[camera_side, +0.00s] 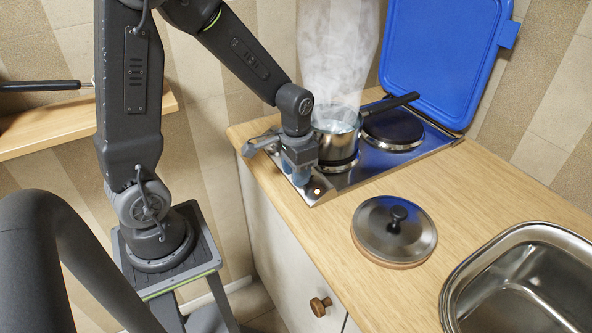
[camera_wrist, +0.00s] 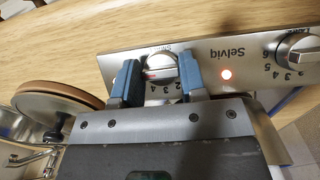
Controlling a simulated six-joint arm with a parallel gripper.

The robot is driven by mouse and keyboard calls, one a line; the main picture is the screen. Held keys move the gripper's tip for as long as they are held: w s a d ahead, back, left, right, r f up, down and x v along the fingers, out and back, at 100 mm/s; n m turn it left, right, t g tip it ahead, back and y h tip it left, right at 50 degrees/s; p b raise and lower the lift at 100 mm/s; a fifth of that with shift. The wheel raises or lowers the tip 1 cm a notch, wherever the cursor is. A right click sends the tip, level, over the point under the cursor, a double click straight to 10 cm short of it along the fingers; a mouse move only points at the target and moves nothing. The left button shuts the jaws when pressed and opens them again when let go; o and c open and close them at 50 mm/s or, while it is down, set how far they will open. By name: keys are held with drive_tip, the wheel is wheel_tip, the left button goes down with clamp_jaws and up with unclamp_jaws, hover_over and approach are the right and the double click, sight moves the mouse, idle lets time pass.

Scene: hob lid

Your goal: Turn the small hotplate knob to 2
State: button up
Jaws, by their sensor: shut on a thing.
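In the wrist view a silver knob (camera_wrist: 161,68) sits on the hob's steel control panel (camera_wrist: 208,55). My gripper (camera_wrist: 158,64) is shut on this knob, with one blue finger on each side. A red mark shows on the knob's lower left face, and part of the number scale shows below it. Which number the knob points to cannot be told. A second knob (camera_wrist: 300,52) stands at the right end of the panel, apart from my gripper. In the side view my gripper (camera_side: 300,172) is down at the front of the hob and hides the knob.
A steaming saucepan (camera_side: 332,147) stands on one hotplate; the other hotplate (camera_side: 393,127) is bare. The blue hob lid (camera_side: 440,60) stands raised behind. A round pot lid (camera_side: 394,232) lies on the worktop before the sink (camera_side: 530,280).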

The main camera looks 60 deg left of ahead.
drive_tip(key=shift+n, duration=0.3)
drive_tip(key=n+h, duration=0.1)
drive_tip(key=n, duration=0.1)
drive_tip(key=n+t+h, duration=0.1)
drive_tip(key=n+h, duration=0.1)
drive_tip(key=n, duration=0.1)
drive_tip(key=shift+a+n, duration=0.15)
drive_tip(key=shift+n, duration=0.15)
drive_tip(key=n+t+h, duration=0.1)
drive_tip(key=n, duration=0.2)
drive_tip(key=shift+s+h, duration=0.1)
drive_tip(key=shift+h, duration=0.2)
drive_tip(key=shift+n+t+h, duration=0.5)
drive_tip(key=shift+n+t, duration=0.2)
drive_tip(key=shift+n, duration=1)
drive_tip(key=o, duration=0.9)
drive_tip(key=v, duration=1.3)
drive_tip(key=shift+s+a+r, duration=0.25)
drive_tip(key=shift+a, duration=0.05)
